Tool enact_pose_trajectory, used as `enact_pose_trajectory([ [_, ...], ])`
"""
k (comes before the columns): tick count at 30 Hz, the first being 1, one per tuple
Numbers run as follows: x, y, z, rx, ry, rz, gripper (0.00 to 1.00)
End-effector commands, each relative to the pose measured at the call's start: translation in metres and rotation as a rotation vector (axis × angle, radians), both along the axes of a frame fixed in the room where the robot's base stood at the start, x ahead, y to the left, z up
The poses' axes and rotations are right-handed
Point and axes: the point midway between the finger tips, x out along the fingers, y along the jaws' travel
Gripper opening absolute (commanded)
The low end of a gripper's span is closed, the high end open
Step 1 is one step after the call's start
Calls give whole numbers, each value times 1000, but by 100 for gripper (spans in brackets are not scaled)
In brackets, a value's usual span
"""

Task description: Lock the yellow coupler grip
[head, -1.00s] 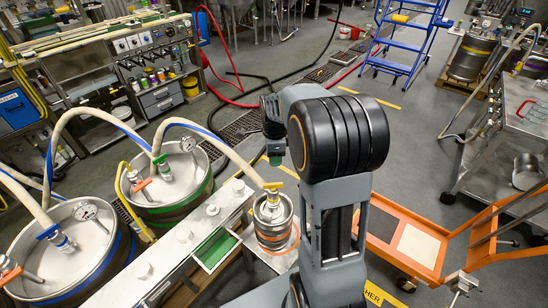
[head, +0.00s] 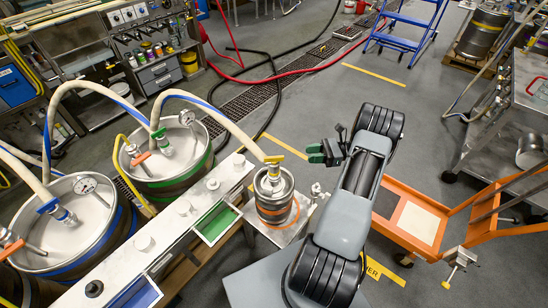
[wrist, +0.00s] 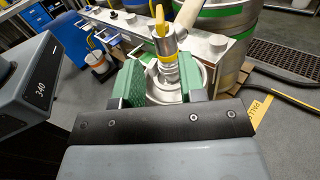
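The yellow coupler grip (head: 273,158) sits on top of the coupler on the small steel keg (head: 273,195), which has an orange band, in the head view. In the wrist view the yellow grip (wrist: 161,22) rises above the silver coupler body (wrist: 168,58), with a pale hose behind it. My gripper (head: 325,152) is to the right of the grip in the head view, apart from it. In the wrist view my gripper (wrist: 160,72) has its green fingers spread, with the coupler and keg top seen beyond and between them. Nothing is held.
A steel bench (head: 143,243) with a green tray (head: 215,222) runs left of the small keg. Large kegs (head: 180,155) with hoses stand beyond it. An orange cart (head: 400,252) is to the right. A pale hose (head: 222,118) arches down to the coupler.

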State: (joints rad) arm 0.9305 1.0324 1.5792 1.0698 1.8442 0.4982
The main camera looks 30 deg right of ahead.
Motion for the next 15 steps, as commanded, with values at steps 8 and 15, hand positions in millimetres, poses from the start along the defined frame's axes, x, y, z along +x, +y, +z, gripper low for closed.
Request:
enact_pose_trajectory([
  [8,9,29,3,-11,-39,10,37],
  [15,26,74,3,-10,-36,11,37],
])
